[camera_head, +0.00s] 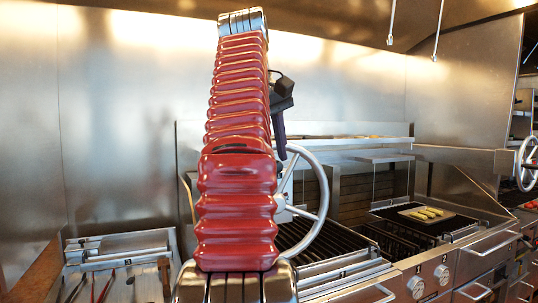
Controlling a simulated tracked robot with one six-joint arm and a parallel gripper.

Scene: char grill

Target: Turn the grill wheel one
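A large silver wheel (327,190) with spokes stands upright in front of the grill, right of the middle. Its left part is hidden behind my red arm. I see no number on it that I can read. My gripper (281,150) shows only in part behind my arm, as a dark body with a purple-black finger pointing down. The finger's tip appears close to the top of the wheel's rim; I cannot tell whether they touch. The gap between the fingers is hidden. A second silver wheel (527,163) is at the far right edge.
A black-barred grill (305,235) lies behind the wheel. Further right, yellow food (426,212) lies on a board on another grill. Knobs (416,286) and handles line the front. A tray of utensils (118,250) is at the left. Hooks (391,38) hang above.

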